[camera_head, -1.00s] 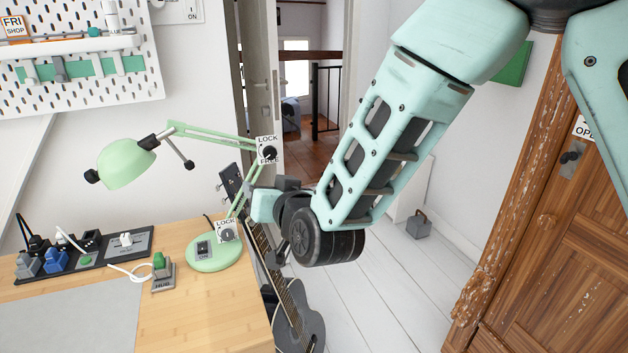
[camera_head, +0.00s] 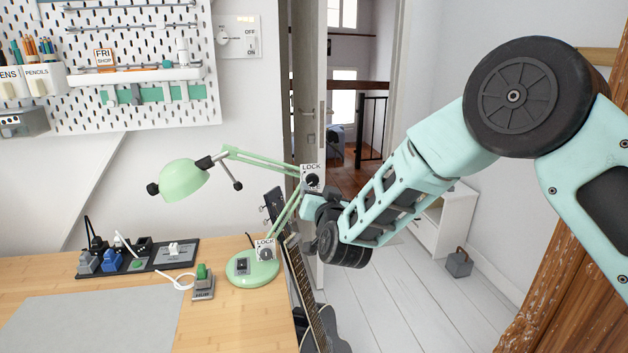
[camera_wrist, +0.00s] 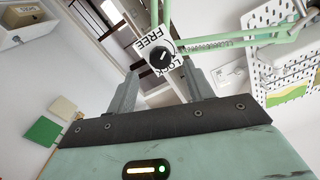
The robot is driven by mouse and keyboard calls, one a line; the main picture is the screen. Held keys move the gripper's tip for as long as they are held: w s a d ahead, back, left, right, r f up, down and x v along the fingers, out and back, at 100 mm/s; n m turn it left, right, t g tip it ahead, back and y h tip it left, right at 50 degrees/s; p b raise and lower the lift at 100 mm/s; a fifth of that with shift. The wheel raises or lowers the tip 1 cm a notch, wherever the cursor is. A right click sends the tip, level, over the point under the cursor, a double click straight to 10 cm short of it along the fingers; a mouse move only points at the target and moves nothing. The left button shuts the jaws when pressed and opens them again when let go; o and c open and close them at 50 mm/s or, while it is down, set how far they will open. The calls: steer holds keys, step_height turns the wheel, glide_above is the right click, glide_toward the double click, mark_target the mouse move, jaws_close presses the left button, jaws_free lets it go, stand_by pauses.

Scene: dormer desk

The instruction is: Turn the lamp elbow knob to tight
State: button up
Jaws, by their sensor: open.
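The green desk lamp (camera_head: 184,180) stands on the desk, its round base (camera_head: 252,272) near the right edge. The black elbow knob (camera_head: 312,181) sits on a white plate marked LOCK at the lamp's elbow. In the wrist view the elbow knob (camera_wrist: 160,57) shows on its plate, with FREE and LOCK printed on it. My gripper (camera_wrist: 158,88) is open, its two grey fingers apart, with the knob beyond them and between them in the picture. Nothing is between the fingertips. In the head view my arm's wrist largely hides the gripper, just below right of the elbow.
A second LOCK plate (camera_head: 265,249) is at the lamp's base. A guitar (camera_head: 312,310) leans beside the desk. A pegboard (camera_head: 140,110) hangs behind.

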mark_target(313, 182)
steer(key=shift+p+x, duration=0.35)
steer(key=shift+x, duration=2.2)
steer(key=c, duration=1)
